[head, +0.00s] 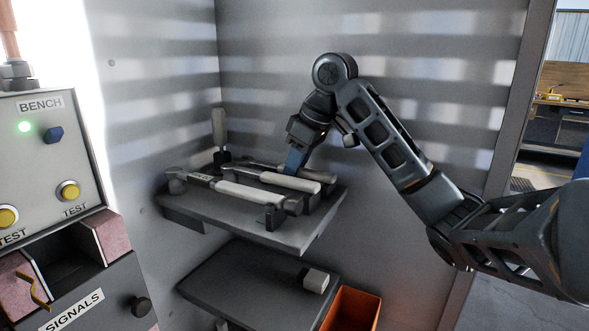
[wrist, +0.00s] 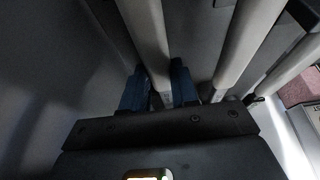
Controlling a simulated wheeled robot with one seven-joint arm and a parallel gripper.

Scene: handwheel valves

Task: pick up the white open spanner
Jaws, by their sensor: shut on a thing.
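Several tools with long white handles lie side by side on the upper grey shelf (head: 240,226). My gripper (head: 294,167) points down at the rearmost of them in the head view. In the wrist view, the blue fingers of my gripper (wrist: 160,88) stand on either side of a white bar (wrist: 146,35) and are shut on it. This bar looks like the rear tool (head: 318,175). Its ends are hidden or too dark, so I cannot tell whether it is the open spanner. It seems to be still at shelf level.
A white-handled tool (head: 290,181) lies close in front of the held one, and another (head: 250,192) at the shelf's front. An upright white-handled tool (head: 219,130) stands at the back left. A metal wall is close behind. A lower shelf (head: 245,285) and orange bin (head: 351,309) are below.

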